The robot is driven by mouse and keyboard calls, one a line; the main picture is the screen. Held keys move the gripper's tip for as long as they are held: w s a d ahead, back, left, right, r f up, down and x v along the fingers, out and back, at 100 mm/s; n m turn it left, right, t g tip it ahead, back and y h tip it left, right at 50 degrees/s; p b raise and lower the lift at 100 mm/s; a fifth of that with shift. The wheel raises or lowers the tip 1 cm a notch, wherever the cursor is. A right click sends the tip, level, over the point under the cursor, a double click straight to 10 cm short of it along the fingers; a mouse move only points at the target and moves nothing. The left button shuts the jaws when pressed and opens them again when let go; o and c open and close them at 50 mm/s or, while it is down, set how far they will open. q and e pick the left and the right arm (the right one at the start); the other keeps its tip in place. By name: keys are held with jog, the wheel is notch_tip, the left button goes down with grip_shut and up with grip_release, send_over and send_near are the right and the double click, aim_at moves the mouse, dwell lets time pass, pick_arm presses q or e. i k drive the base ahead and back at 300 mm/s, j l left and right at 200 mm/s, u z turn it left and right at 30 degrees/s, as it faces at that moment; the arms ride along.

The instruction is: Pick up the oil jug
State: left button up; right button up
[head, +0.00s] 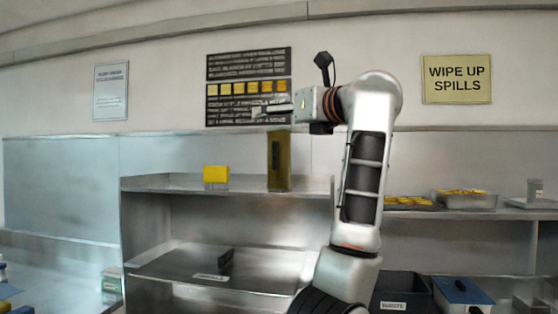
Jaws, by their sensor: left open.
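The oil jug is probably the tall dark olive-yellow container (279,165) standing upright on the upper steel shelf. My left gripper (262,111) is open and points left, its fingers level in front of the dark wall board. In the picture it lies just above the container's top. The fingers do not close around the container, and I cannot tell the gap in depth. My right gripper is not in view.
A yellow box (216,175) stands left of the container on the upper shelf (160,183). A dark block (219,262) lies on the lower tray. At right are a metal pan (464,200), a black waste bin (402,290) and a blue-topped box (461,291).

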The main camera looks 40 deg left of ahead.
aim_at(278, 135)
jog(key=i+j, duration=0.85)
jog(key=j, duration=0.15)
